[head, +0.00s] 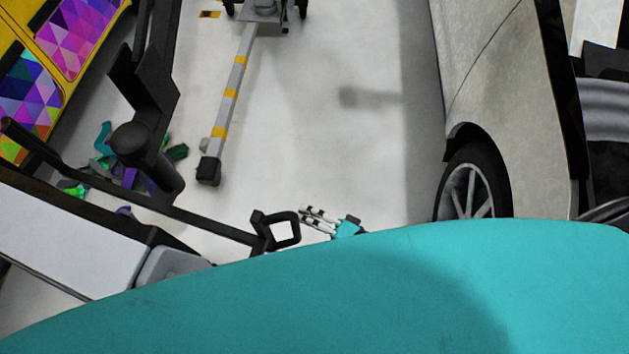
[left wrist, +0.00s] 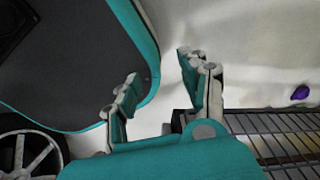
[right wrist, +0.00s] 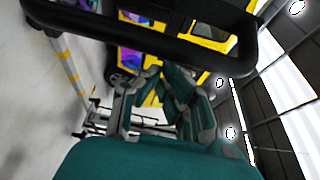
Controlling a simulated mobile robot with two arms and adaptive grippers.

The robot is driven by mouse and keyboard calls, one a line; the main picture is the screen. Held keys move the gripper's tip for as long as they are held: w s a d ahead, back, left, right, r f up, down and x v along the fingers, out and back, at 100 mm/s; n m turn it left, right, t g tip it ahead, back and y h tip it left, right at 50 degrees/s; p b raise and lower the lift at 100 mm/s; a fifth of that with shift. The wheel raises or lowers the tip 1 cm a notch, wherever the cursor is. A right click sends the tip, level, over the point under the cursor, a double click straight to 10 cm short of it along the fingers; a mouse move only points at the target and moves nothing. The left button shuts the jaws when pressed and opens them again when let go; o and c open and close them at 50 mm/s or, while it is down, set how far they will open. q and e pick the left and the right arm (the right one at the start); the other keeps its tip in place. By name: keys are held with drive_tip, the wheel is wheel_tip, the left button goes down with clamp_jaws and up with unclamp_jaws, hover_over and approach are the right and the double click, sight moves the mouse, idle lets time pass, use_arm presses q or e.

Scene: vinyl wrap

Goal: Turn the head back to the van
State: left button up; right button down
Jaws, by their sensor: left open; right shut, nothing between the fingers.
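In the head view a yellow vehicle (head: 28,28) with panels of coloured triangles is cut off at the top left. A pale vehicle (head: 500,75) with a dark wheel (head: 474,185) stands at the right. I cannot tell which of them is the van. My right gripper (head: 304,216) is small, just right of a black loop handle (head: 262,232). It is shut and empty; in the right wrist view (right wrist: 163,75) the handle crosses in front of the yellow vehicle. My left gripper (left wrist: 160,68) is open and empty in the left wrist view.
A grey pole with yellow bands (head: 229,95) lies over the pale floor. Coloured scraps (head: 110,160) lie on the floor at the left. A wire rack (left wrist: 280,135) is close to my left gripper. Open floor (head: 340,140) lies between the vehicles.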

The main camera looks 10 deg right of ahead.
drive_tip(key=s+a+m+t+h+b, duration=0.2)
drive_tip(key=s+a+m+t+h, duration=0.1)
drive_tip(key=s+a, duration=1)
drive_tip(key=shift+s+a+m+t+h+b, duration=0.35)
drive_tip(key=shift+a+h, duration=0.35)
drive_tip(key=shift+a, duration=0.35)
